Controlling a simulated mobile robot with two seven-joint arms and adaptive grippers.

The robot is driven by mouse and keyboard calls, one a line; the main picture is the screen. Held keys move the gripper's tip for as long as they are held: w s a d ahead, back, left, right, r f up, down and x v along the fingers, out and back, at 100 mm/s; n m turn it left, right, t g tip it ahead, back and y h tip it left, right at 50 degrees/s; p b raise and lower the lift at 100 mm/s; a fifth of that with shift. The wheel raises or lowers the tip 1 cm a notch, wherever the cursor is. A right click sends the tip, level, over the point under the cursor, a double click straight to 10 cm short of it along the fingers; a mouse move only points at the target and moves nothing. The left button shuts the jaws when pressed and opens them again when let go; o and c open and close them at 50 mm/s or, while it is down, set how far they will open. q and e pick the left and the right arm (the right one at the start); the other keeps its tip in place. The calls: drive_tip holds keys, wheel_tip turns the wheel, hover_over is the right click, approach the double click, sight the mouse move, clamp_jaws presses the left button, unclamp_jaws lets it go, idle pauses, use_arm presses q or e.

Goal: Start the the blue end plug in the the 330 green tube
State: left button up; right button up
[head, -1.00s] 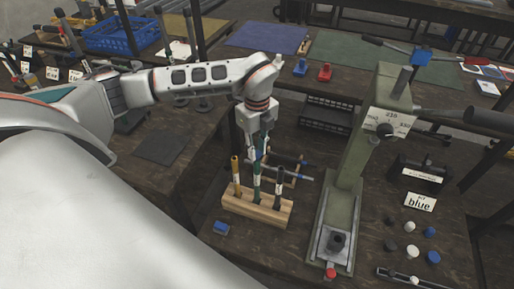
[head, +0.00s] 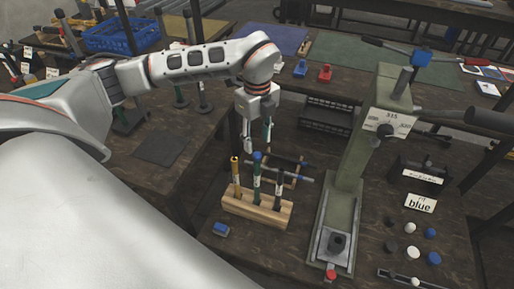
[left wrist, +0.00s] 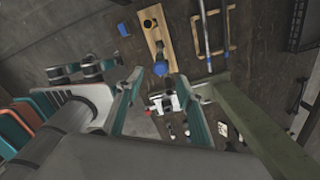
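The green tube (head: 257,177) stands upright in the middle of a wooden rack (head: 245,209), between a yellow tube (head: 235,177) and a dark tube (head: 279,188). A blue end plug (head: 257,155) sits on the green tube's top end; how deep it sits I cannot tell. The plug also shows in the left wrist view (left wrist: 160,68). My left gripper (head: 258,148) is above the rack with its fingers apart, at or just above the plug and not closed on it. In the left wrist view the two fingers are spread wide. My right gripper is not in view.
A green press (head: 352,165) stands right of the rack. Several loose plugs (head: 412,251) lie beside a "blue" card (head: 420,202) on the right. A small blue block (head: 221,229) lies in front of the rack. A frame with rods (head: 290,170) is behind it.

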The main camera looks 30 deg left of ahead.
sight(257, 154)
use_arm(q)
wheel_tip(257, 154, up, 7)
idle(0.3)
drive_tip(key=shift+f, duration=0.1)
